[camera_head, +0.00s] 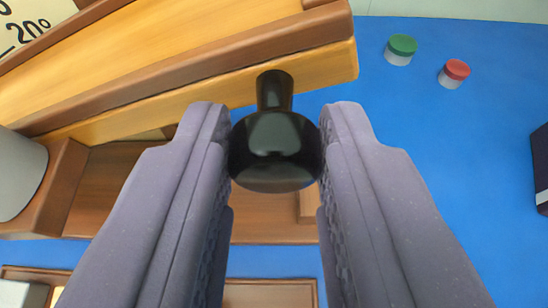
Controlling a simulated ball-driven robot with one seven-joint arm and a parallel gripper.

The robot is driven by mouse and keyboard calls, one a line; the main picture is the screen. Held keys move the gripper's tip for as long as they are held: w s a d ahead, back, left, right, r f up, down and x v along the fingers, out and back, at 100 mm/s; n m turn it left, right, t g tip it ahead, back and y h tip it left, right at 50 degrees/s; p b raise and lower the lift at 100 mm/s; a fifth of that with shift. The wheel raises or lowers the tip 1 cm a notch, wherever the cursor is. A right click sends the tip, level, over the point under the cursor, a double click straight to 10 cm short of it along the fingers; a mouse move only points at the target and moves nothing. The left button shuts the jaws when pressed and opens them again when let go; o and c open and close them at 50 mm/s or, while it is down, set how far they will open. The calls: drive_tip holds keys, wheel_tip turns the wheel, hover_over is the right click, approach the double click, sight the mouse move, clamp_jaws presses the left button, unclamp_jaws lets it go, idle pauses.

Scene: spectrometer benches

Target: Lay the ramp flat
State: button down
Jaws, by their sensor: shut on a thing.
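The wooden ramp (150,62) runs across the upper left, with a pale yellow board and darker brown side rails. It is tilted, its raised right end standing above a brown wooden base (125,180). A black knob (275,150) sticks out from the ramp's near side close to its right end. My gripper (275,145) is shut on this knob, one grey padded finger on each side. The fingers hide part of the base below.
A green-capped jar (400,49) and a red-capped jar (453,73) stand on the blue surface (430,130) at upper right. A dark box (541,168) is at the right edge. A grey cylinder (20,175) stands at left. A scale marked 20° (30,25) shows at top left.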

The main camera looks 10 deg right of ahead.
drive_tip(key=d+f+b, duration=0.1)
drive_tip(key=f+b, duration=0.1)
drive_tip(key=f, duration=0.4)
drive_tip(key=d+f+m+y+b, duration=0.1)
drive_tip(key=f+b, duration=0.1)
drive_tip(key=f, duration=0.4)
drive_tip(key=d+f+m+b, duration=0.1)
drive_tip(key=f+b, duration=0.1)
drive_tip(key=f, duration=0.5)
drive_tip(key=shift+s+y+b, duration=0.3)
drive_tip(key=shift+s, duration=0.1)
drive_tip(key=shift+s+f+m, duration=0.2)
drive_tip(key=shift+f+m, duration=0.1)
drive_tip(key=shift+f, duration=0.15)
drive_tip(key=c, duration=1)
unclamp_jaws()
drive_tip(key=shift+f, duration=0.1)
drive_tip(key=shift+c, duration=0.2)
drive_tip(key=shift+o, duration=0.8)
drive_tip(key=shift+w, duration=0.15)
drive_tip(key=shift+r, duration=0.2)
